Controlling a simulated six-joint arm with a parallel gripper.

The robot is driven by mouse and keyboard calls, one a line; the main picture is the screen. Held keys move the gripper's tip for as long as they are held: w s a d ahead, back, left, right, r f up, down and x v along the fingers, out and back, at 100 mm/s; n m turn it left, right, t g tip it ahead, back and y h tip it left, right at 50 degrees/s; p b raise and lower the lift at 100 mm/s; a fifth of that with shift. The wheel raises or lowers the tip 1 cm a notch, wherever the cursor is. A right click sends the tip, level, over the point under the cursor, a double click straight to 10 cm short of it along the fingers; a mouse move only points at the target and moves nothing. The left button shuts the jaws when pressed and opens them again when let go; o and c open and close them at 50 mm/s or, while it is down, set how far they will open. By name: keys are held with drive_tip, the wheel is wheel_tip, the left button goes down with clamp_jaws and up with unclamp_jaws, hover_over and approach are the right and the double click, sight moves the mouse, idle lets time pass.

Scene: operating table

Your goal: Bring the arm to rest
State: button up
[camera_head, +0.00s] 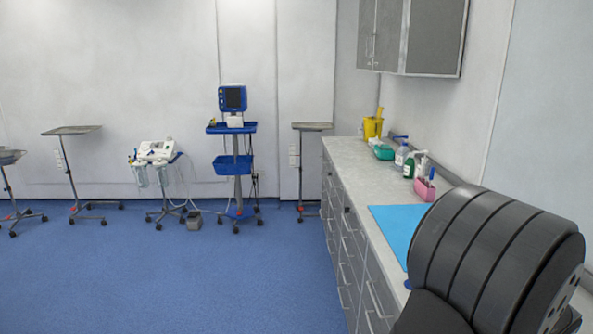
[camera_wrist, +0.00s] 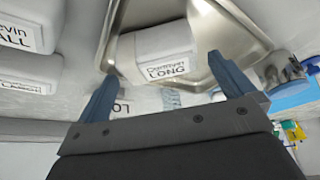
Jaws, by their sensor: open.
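My gripper (camera_wrist: 162,66) shows in the wrist view with its two blue-grey fingers wide apart and nothing held between them. Beyond the fingers, a white package labelled LONG (camera_wrist: 160,52) lies in a shiny metal tray (camera_wrist: 236,40). I cannot tell how far the fingertips are from it. In the head view a large black ribbed part of my own arm fills the lower right; my gripper is not visible there.
White packages (camera_wrist: 28,72) lie at the left in the wrist view. In the head view, a counter (camera_head: 345,165) carries a blue mat (camera_head: 398,228), a pink holder (camera_head: 425,190), bottles and a yellow container (camera_head: 373,127). Stands and a blue cart (camera_head: 231,128) line the back wall; the blue floor is open.

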wheel_tip(320, 180, down, 2)
drive_tip(key=shift+f, duration=0.2)
drive_tip(key=v, duration=1.2)
drive_tip(key=x, duration=1.1)
drive_tip(key=shift+w+f, duration=0.1)
drive_tip(key=shift+f, duration=0.1)
drive_tip(key=shift+w+d+f, duration=0.1)
drive_tip(key=shift+d, duration=0.1)
wheel_tip(320, 180, up, 4)
drive_tip(key=shift+f, duration=0.2)
drive_tip(key=s+r, duration=0.7)
drive_tip(key=s, duration=0.5)
drive_tip(key=shift+s+a+f+m+g+h, duration=0.85)
drive_tip(key=shift+a+m+g, duration=0.65)
drive_tip(key=shift+a+m, duration=2.5)
drive_tip(key=shift+m, duration=0.4)
drive_tip(key=shift+d+f, duration=0.15)
drive_tip(key=shift+f, duration=1.4)
drive_tip(key=shift+d+f, duration=0.15)
drive_tip(key=shift+f, duration=1.4)
